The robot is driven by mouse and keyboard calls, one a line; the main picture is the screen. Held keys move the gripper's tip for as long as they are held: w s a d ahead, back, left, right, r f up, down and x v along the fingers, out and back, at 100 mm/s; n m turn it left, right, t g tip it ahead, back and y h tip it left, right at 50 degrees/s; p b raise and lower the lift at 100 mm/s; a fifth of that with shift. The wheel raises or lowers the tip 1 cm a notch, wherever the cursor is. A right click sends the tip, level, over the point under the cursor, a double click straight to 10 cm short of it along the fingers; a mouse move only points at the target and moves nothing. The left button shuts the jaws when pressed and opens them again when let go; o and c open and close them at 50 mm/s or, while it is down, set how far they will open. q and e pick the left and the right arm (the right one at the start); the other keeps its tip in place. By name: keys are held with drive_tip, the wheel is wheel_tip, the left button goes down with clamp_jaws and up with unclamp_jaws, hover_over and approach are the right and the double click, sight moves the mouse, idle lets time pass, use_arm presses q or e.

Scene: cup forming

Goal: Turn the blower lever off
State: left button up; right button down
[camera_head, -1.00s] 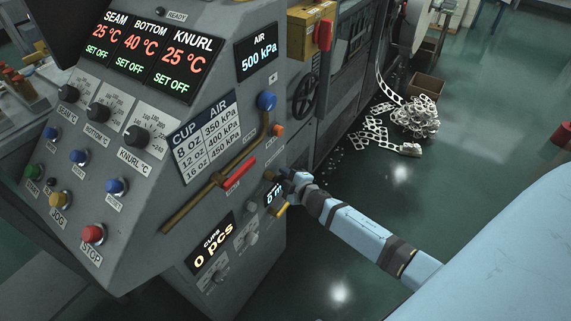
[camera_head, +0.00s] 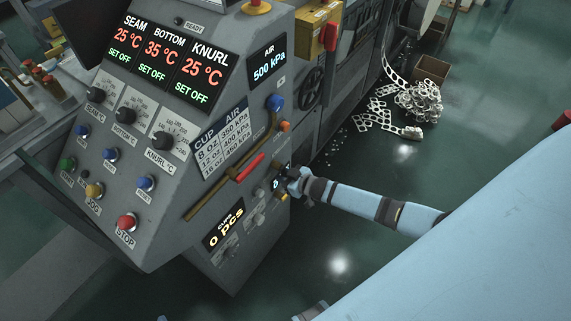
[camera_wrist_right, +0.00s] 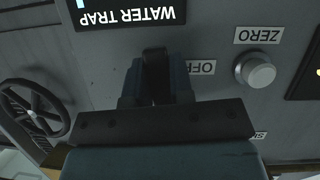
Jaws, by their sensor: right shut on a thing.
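My right gripper (camera_head: 292,180) is at the lower right of the grey machine panel (camera_head: 150,185), in front of a small display. In the right wrist view its fingers (camera_wrist_right: 156,82) are closed around a narrow dark part, mostly hidden between them. A partly covered label reading OFF (camera_wrist_right: 203,67) sits beside the fingers, below the upside-down WATER TRAP display (camera_wrist_right: 125,12). I cannot read a blower label, so I cannot tell whether the held part is the blower lever. A red lever (camera_head: 248,168) sits on a brass pipe, apart from the gripper.
A ZERO knob (camera_wrist_right: 256,72) is close to the right gripper. A black handwheel (camera_head: 310,88) and a yellow box with a red handle (camera_head: 331,37) are behind. Scrap strips (camera_head: 417,105) lie on the floor. Open floor extends to the right.

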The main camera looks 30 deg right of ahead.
drive_tip(key=shift+a+m, duration=0.15)
drive_tip(key=shift+m, duration=0.15)
drive_tip(key=shift+s+a+y, duration=0.1)
drive_tip(key=shift+a+y, duration=0.05)
drive_tip(key=shift+y, duration=0.25)
drive_tip(key=c, duration=1)
unclamp_jaws()
drive_tip(key=shift+p, duration=0.3)
drive_tip(key=p+v, duration=0.1)
drive_tip(key=v, duration=1.2)
drive_tip(key=shift+s+r, duration=0.3)
drive_tip(key=shift+r, duration=0.05)
